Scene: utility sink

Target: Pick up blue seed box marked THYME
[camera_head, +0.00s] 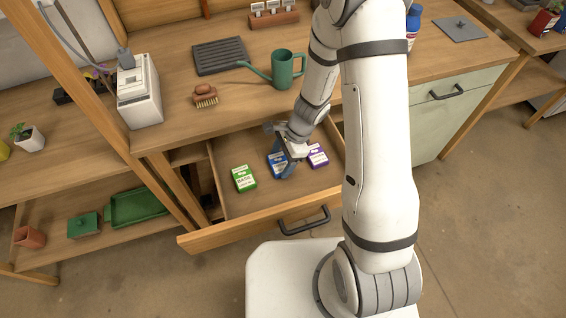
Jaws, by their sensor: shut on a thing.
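The blue seed box (277,166) is in the open wooden drawer (250,206), between a green box and a purple box. Its printed label is too small to read, and part of it is hidden by my gripper. My gripper (285,163) reaches down into the drawer from above and is shut on the blue box. I cannot tell whether the box touches the drawer floor.
A green seed box (243,179) stands to the left and a purple box (317,156) close on the right. The drawer front with its dark handle (304,220) is toward me. A green watering can (285,70) and a brush (205,97) sit on the bench above.

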